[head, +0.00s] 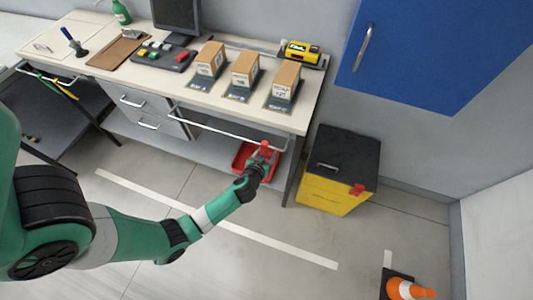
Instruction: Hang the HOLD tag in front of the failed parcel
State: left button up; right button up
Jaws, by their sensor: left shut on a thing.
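Three brown parcels with white labels stand in a row on dark stands on the bench: the left parcel (211,57), the middle parcel (244,69) and the right parcel (284,80). Their print is too small to read, so I cannot tell which failed. A white rail (215,128) runs along the bench front below them. My left gripper (264,153) is shut on a small red thing (265,144), probably the HOLD tag, near the rail's right end. A red tray (239,160) is behind and below it, partly hidden by the gripper. My right gripper is out of view.
A monitor (177,14), a dark button panel (152,57) and a yellow device (299,52) are on the bench. A blue cabinet (435,50) hangs at upper right. A yellow bin with a black lid (333,195) stands right of the bench. An orange cone (408,289) is at lower right.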

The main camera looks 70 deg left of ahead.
pick_arm(q)
jog(key=o, duration=1.5)
jog(key=p+v, duration=0.2)
jog(key=v, duration=0.9)
jog(key=shift+s+d+r, duration=0.15)
jog(key=shift+s+d, duration=0.1)
